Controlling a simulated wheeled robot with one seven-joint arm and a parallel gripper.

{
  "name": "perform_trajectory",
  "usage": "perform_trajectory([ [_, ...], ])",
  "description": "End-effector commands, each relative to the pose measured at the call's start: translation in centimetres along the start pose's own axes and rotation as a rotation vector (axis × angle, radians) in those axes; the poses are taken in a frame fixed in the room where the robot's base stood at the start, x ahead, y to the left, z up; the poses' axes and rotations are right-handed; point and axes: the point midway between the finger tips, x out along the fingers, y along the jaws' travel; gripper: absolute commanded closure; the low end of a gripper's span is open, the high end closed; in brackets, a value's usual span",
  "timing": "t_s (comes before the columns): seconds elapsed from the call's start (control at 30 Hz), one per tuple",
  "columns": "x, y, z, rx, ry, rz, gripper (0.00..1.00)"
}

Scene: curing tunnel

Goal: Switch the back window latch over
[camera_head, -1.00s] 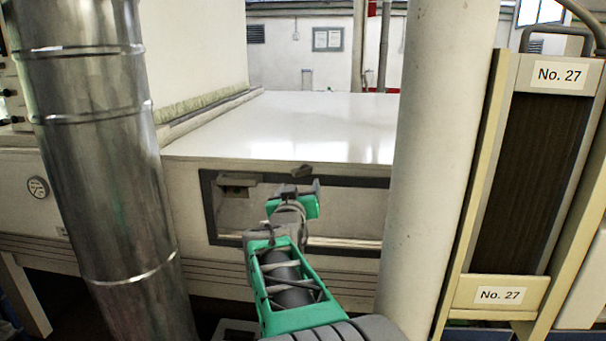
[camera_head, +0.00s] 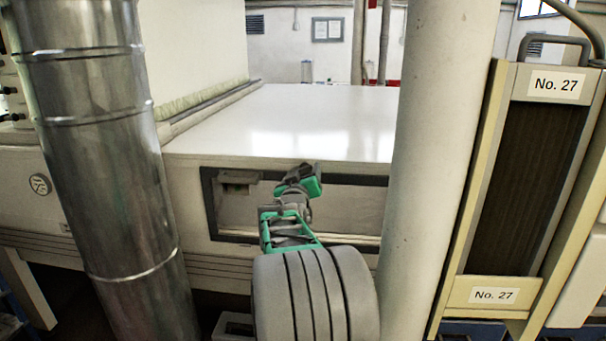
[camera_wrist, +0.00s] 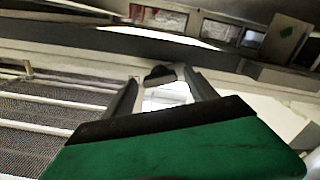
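The window (camera_head: 345,208) is a dark-framed opening in the front of the pale machine, partly hidden by my arm and a column. My gripper (camera_head: 304,174) is at the middle of its top frame edge. In the wrist view, my gripper (camera_wrist: 158,84) is open, its two grey fingers apart. A small dark rounded piece (camera_wrist: 159,74), which looks like the latch, shows between the fingertips. I cannot tell whether the fingers touch it. In the head view my gripper covers that spot, so the latch's position cannot be read there.
A shiny metal duct (camera_head: 110,170) stands at left and a pale round column (camera_head: 440,150) at right of my arm. A cream panel marked No. 27 (camera_head: 525,180) is further right. The machine's white top (camera_head: 300,115) is clear. A grey block (camera_head: 238,178) sits in the window's upper left.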

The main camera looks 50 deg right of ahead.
Motion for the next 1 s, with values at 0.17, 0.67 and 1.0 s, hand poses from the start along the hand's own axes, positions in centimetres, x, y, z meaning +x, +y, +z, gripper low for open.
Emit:
perform_trajectory([
  [0.17, -0.02, 0.00, 0.00, 0.000, 0.000, 0.000, 0.50],
  [0.67, -0.03, 0.01, -0.01, 0.000, 0.000, 0.000, 0.91],
  [1.0, -0.03, -0.32, 0.91, 0.124, 0.004, 0.003, 0.93],
])
